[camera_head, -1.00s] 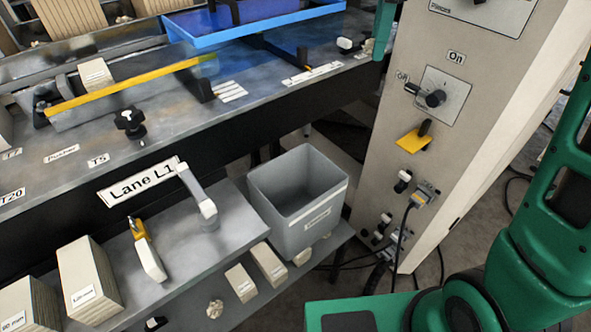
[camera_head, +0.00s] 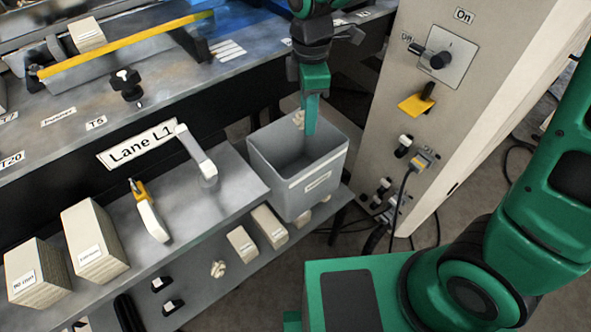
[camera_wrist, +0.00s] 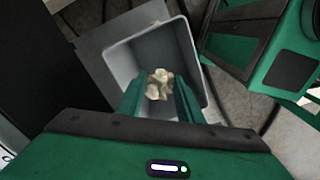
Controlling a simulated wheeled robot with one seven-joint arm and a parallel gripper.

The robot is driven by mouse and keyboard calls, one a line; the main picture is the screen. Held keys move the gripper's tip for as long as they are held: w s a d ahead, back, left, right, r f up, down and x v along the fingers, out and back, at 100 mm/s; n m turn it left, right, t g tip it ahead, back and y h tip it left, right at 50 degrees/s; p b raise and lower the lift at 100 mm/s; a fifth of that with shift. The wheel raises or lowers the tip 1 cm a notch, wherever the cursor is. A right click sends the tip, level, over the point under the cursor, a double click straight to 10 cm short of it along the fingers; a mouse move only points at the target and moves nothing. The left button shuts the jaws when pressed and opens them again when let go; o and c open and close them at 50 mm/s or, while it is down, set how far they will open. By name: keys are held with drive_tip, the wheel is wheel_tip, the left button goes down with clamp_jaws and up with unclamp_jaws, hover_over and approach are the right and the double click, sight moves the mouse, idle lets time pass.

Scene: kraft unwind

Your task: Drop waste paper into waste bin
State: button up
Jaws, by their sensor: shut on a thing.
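My gripper (camera_head: 306,112) points down over the open top of the grey waste bin (camera_head: 318,189). It is shut on a crumpled piece of pale waste paper (camera_head: 298,118), which shows just left of the finger in the head view. In the wrist view the waste paper (camera_wrist: 158,84) sits between the two green fingertips (camera_wrist: 160,92), with the inside of the bin (camera_wrist: 128,68) behind it. Another crumpled pale piece (camera_head: 218,269) lies on the lower shelf, left of the bin.
A tall control cabinet (camera_head: 440,130) with a knob and cables stands close to the right of the bin. The Lane L1 bench (camera_head: 60,145) is behind and left.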

drive_tip(key=shift+f, duration=2.15)
drive_tip(key=shift+c, duration=0.2)
drive_tip(key=o, duration=1.1)
wheel_tip(320, 180, up, 11)
drive_tip(key=shift+w+f, duration=0.1)
drive_tip(key=shift+d, duration=0.1)
